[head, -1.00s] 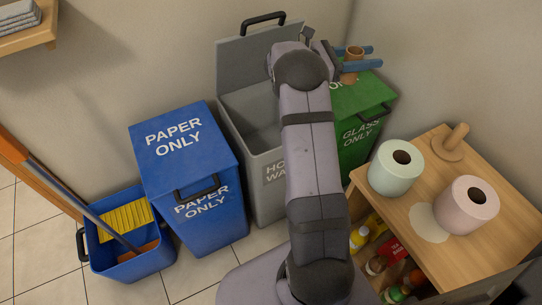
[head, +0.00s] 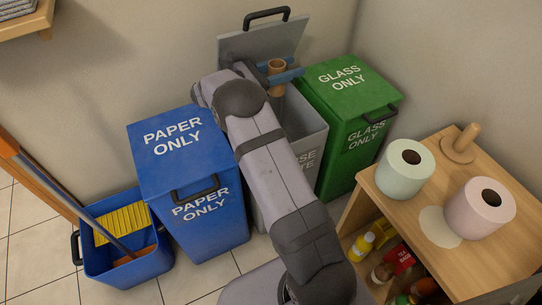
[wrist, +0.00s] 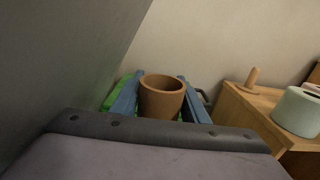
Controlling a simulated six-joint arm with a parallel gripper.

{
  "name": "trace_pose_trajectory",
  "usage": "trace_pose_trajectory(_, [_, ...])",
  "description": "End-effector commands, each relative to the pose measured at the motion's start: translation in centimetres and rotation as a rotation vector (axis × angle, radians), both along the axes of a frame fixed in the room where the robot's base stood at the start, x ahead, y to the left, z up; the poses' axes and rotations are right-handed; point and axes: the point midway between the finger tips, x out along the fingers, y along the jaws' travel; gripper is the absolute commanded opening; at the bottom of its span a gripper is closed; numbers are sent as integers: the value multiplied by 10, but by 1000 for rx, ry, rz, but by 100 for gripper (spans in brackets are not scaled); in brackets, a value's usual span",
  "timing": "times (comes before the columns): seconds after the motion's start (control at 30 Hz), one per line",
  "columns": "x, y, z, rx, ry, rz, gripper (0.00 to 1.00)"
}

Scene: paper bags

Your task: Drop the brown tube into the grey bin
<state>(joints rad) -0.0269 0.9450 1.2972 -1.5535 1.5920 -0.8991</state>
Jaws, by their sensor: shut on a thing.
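The brown tube (head: 277,67) is a hollow cardboard roll, held upright with its open end up. My gripper (head: 283,76) is shut on it, with a blue finger on either side. In the wrist view the tube (wrist: 162,98) shows between the blue fingers. The grey bin (head: 312,150) stands between the blue and green bins, its lid (head: 262,38) raised against the wall. In the head view the tube and gripper appear over the grey bin's opening. My arm hides the bin's left part and much of its label.
A closed blue paper bin (head: 180,150) stands left, a closed green glass bin (head: 345,90) right. A wooden shelf (head: 440,200) at right holds a pale green roll (head: 404,172), a pink roll (head: 478,212) and a wooden holder (head: 462,147). A blue bucket (head: 130,265) sits far left.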

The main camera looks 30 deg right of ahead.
Motion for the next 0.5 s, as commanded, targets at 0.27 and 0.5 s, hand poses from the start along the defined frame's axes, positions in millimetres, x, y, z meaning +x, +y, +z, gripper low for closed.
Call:
trace_pose_trajectory(0.27, [0, 1, -5, 0, 0, 1, 20])
trace_pose_trajectory(0.5, [0, 0, -25, 0, 1, 1, 20])
